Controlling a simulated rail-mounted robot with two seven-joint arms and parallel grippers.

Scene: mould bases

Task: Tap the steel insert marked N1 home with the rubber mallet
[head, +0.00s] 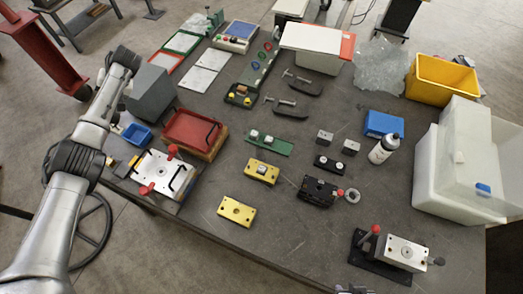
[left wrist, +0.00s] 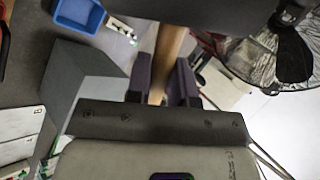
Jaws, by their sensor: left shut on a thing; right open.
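In the left wrist view, my left gripper (left wrist: 163,92) is shut on a brown wooden handle (left wrist: 168,48), which I take for the mallet's. A dark shape at the top edge may be its head; I cannot tell. In the head view my left arm reaches up the left side, and its gripper and the mallet cannot be made out. My right gripper (head: 355,289) just shows at the bottom edge, open. A yellow mould base (head: 262,171) carries a pale metal insert; a second yellow base (head: 237,211) lies nearer. Two loose steel blocks (head: 325,137) stand to the right. Marks are too small to read.
A red tray (head: 193,132), a white plate with red clamps (head: 163,175) and a grey box (head: 150,92) crowd the left. A black fixture (head: 318,190), a vise-like block (head: 404,253) and a bottle (head: 383,149) stand to the right. The front middle is mostly clear.

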